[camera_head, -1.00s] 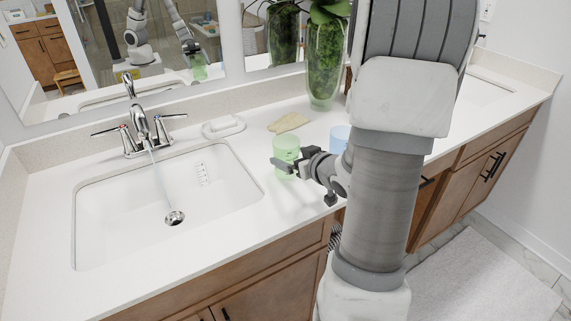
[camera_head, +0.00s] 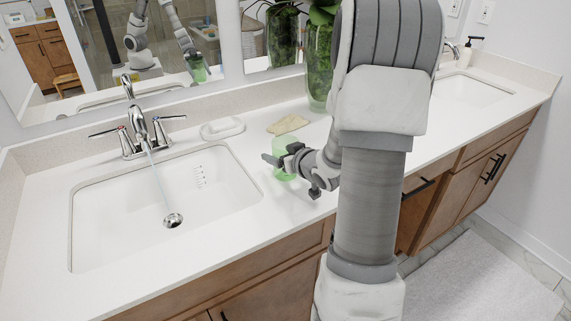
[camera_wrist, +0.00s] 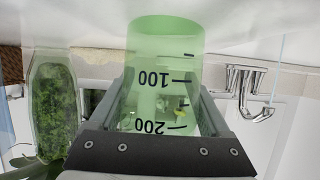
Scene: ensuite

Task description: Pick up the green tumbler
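The green tumbler (camera_head: 291,143) stands on the counter to the right of the sink, partly hidden by my gripper (camera_head: 279,161). In the wrist view the see-through tumbler (camera_wrist: 165,70) has black marks at 100 and 200, upside down in the picture. It fills the space between the two fingers of my gripper (camera_wrist: 166,85), one on each side. The fingers lie close along its walls; I cannot tell whether they press on it. No lift off the counter shows.
The sink (camera_head: 125,225) with running tap (camera_head: 140,128) is to the left. A white soap dish (camera_head: 222,128) and a tan cloth (camera_head: 288,124) lie behind the tumbler. A tall plant vase (camera_head: 318,70) stands at the back.

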